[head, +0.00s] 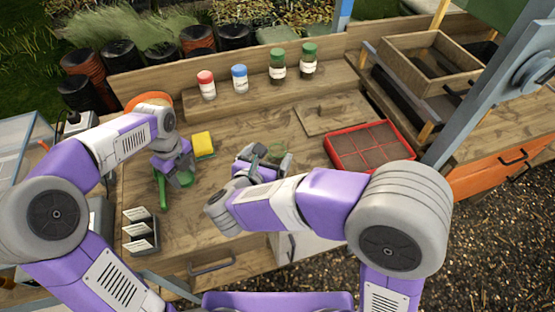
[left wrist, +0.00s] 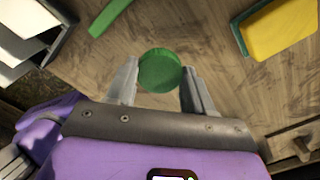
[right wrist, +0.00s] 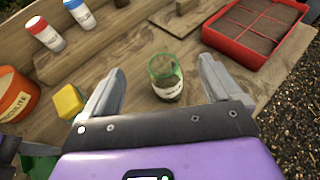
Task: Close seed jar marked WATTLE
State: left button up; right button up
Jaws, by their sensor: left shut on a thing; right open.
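An open glass jar (right wrist: 166,82) with a greenish rim, a white label and dark contents stands on the bench in the right wrist view; its label is too small to read. In the head view the jar (head: 279,151) is partly hidden by my right gripper (head: 258,155). My right gripper is open and empty, its fingers pointing toward the jar without touching it. A round green lid (left wrist: 160,70) is held between the fingertips of my left gripper (left wrist: 159,78). In the head view my left gripper (head: 182,178) is above the bench, left of the jar.
Jars with red (head: 206,84), blue (head: 240,78) and green (head: 278,66) lids stand on the back shelf. A yellow sponge (head: 203,144) lies behind the grippers. A red seed tray (head: 329,151) is at right. A card holder (head: 141,235) and green tool (head: 163,190) are at left.

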aim_at(277, 158)
pick_arm(q)
notch_tip(277, 158, down, 2)
jog(key=shift+b, duration=0.8)
pick_arm(e)
notch_tip(277, 158, down, 7)
jog(key=shift+f, duration=0.1)
jog(key=shift+w+d, duration=0.2)
jog(key=shift+w, duration=0.45)
jog(key=shift+f, duration=0.1)
pick_arm(q)
jog(key=shift+f+b, duration=0.35)
jog(key=shift+b, duration=0.05)
pick_arm(e)
jog(key=x, duration=0.6)
jog(key=shift+w+d, duration=0.1)
jog(key=shift+w, duration=0.05)
jog(key=c, duration=1.2)
